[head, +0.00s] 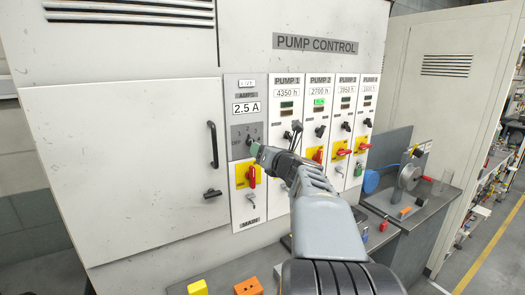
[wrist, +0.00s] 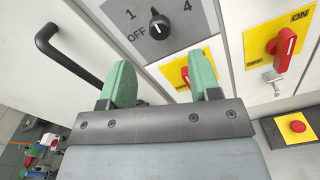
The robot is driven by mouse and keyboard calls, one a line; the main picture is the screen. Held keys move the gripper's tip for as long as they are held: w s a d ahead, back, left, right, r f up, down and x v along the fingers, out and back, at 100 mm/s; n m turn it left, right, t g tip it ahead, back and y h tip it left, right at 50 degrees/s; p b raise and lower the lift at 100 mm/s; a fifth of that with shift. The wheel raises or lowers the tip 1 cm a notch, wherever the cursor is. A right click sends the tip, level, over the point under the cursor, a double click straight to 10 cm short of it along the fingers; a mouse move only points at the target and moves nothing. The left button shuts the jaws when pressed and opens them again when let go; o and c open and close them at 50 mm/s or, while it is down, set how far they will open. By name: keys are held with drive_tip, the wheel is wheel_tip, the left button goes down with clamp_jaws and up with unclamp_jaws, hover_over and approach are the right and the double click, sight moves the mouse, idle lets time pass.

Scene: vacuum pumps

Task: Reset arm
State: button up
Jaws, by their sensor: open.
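My arm reaches up from the bottom right in the head view. My gripper (head: 264,153) is in front of the MAIN column of the pump control cabinet (head: 136,130), close to the selector knob. In the wrist view my gripper (wrist: 161,76) shows two green fingers spread apart with nothing between them. The black selector knob (wrist: 159,24) is just beyond the fingers, with OFF, 1 and 4 visible around it. I see no contact between fingers and knob. The red MAIN handle (head: 252,177) stands upright on its yellow plate, partly hidden by a finger in the wrist view.
A black door handle (head: 213,145) sticks out left of the column. Red pump handles, one at PUMP 1 (wrist: 286,50), lie to the right. A bench (head: 405,228) carries a gauge-like device (head: 410,175) and padlocks. Orange (head: 248,287) and yellow (head: 197,287) blocks lie below.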

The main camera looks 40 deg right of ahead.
idle(0.7)
drive_tip(key=s+a+f+n+g+y, duration=0.25)
drive_tip(key=a+f+n, duration=0.35)
drive_tip(key=n, duration=0.4)
drive_tip(key=s+a+f+n+g+y, duration=0.2)
drive_tip(key=a+f+n+g, duration=0.2)
drive_tip(key=f+n, duration=0.5)
drive_tip(key=s+a+f+n+g+h+b, duration=0.1)
drive_tip(key=s+a+f+n+g, duration=0.2)
drive_tip(key=n, duration=0.8)
drive_tip(key=s+a+f+n+g+h+b, duration=0.1)
drive_tip(key=s+a+f+n+g+b, duration=0.1)
drive_tip(key=s+a+f+n, duration=0.5)
drive_tip(key=s+a+n+g, duration=0.1)
drive_tip(key=s+a+n, duration=0.2)
drive_tip(key=a+n, duration=0.1)
drive_tip(key=shift+s+a, duration=0.15)
drive_tip(key=shift+a, duration=0.65)
